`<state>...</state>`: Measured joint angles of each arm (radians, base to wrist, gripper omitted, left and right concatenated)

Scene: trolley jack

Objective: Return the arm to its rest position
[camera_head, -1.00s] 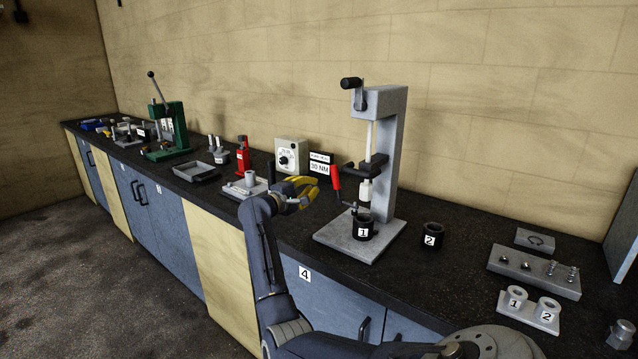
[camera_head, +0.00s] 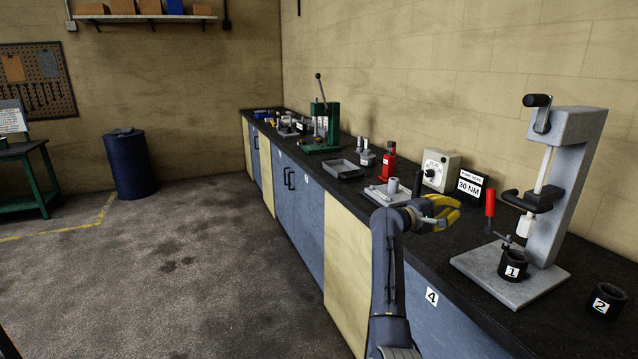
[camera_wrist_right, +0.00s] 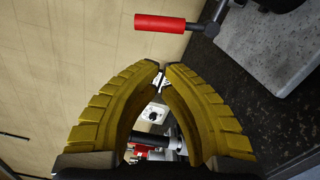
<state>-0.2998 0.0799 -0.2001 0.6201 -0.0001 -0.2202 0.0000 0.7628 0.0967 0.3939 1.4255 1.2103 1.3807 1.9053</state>
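My right gripper (camera_head: 458,210), with yellow curved fingers, is above the dark bench top in the camera_head view, apart from the press stand. It also shows in the right wrist view (camera_wrist_right: 164,68), where the fingertips nearly meet and nothing is held between them. My right arm (camera_head: 388,285) comes up from the bottom and leans over the bench's front edge. My left gripper is not in view.
The press stand (camera_head: 566,190) with a red-handled lever (camera_head: 490,203) is right of the gripper. Cup 1 (camera_head: 513,265) is on its base; cup 2 (camera_head: 605,302) is beside it. The dial box (camera_head: 440,168) and 30 NM sign (camera_head: 470,187) are behind. The floor (camera_head: 190,270) at left is clear.

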